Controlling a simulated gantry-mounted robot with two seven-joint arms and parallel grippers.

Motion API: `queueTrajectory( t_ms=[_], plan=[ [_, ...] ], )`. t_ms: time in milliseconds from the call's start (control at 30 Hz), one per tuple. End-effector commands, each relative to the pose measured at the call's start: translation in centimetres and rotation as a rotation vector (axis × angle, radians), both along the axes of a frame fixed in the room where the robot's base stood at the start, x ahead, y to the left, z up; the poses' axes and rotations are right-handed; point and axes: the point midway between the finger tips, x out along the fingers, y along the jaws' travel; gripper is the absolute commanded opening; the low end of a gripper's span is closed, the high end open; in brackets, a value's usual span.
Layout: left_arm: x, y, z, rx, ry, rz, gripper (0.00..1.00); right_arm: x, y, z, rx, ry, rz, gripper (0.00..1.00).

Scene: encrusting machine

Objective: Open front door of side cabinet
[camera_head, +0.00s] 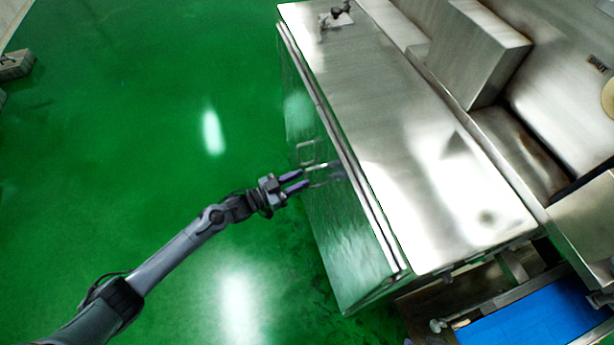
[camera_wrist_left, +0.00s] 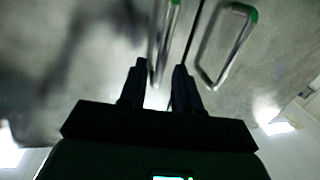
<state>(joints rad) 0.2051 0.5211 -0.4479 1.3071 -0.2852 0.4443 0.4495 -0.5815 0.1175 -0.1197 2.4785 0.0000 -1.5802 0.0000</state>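Two bar handles are on this face, either side of a dark seam in the left wrist view. One handle (camera_wrist_left: 228,45) is right of the seam; the other handle (camera_wrist_left: 165,40) is left of it. My left gripper (camera_head: 304,178) is at the face, with its fingers apart. In the left wrist view the left handle lines up with the gap between its fingers (camera_wrist_left: 158,75). Contact cannot be told. No door gap shows. My right gripper is out of view.
Open green floor (camera_head: 150,130) lies left of the cabinet. A larger steel machine (camera_head: 475,50) adjoins it on the right. A blue belt (camera_head: 540,320) is at the lower right.

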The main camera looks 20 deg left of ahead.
Motion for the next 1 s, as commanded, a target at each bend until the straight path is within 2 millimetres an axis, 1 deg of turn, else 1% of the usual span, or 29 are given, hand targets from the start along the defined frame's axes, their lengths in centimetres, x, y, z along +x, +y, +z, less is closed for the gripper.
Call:
queueTrajectory(
  t_ms=[100, 233, 400, 667, 700, 867, 900, 1000],
  plan=[
    [1.2, -1.1, -0.1, -0.001, -0.001, 0.0, 0.33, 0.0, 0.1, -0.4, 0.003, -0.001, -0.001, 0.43],
    [2.1, -1.8, 0.0, -0.001, -0.001, 0.0, 0.33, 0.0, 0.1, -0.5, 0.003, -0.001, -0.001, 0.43],
    [2.5, -2.2, 0.0, 0.001, -0.001, -0.001, 0.33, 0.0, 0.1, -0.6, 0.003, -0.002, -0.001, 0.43],
    [2.5, -2.2, 0.0, 0.001, 0.0, 0.0, 0.33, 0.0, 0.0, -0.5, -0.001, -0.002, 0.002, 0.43],
    [2.5, -2.2, 0.0, 0.001, 0.0, -0.001, 0.26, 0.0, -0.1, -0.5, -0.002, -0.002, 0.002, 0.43],
    [2.5, -2.2, 0.0, 0.001, 0.001, 0.0, 0.02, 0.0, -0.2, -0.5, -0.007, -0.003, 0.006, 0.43],
    [2.5, -2.2, 0.0, 0.001, 0.001, -0.001, 0.0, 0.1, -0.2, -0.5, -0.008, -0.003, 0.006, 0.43],
    [2.5, -2.2, 0.0, 0.001, 0.001, -0.001, 0.0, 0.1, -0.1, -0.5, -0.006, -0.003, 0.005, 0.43]
  ],
)
